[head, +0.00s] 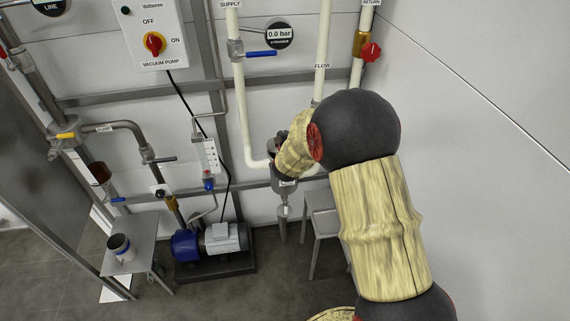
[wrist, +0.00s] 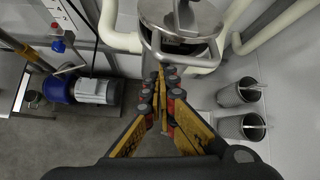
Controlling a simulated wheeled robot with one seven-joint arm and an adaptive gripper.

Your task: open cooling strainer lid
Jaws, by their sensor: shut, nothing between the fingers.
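The cooling strainer's round metal lid (wrist: 180,16) is at the top of the wrist view, with a dark upright part on its middle. A bent metal bar handle (wrist: 184,62) runs around the lid's near side. In the head view the grey strainer body (head: 285,186) shows below my wrist, and my arm hides most of the lid.
Two metal mesh baskets (wrist: 238,93) stand right of the strainer in the wrist view. A small metal stand (head: 322,222) is right of the strainer. The blue-grey pump (head: 222,238) is lower left. A blue-handled valve (head: 261,53) sits beside the strainer gauge (head: 279,35), reading 0.0 bar.

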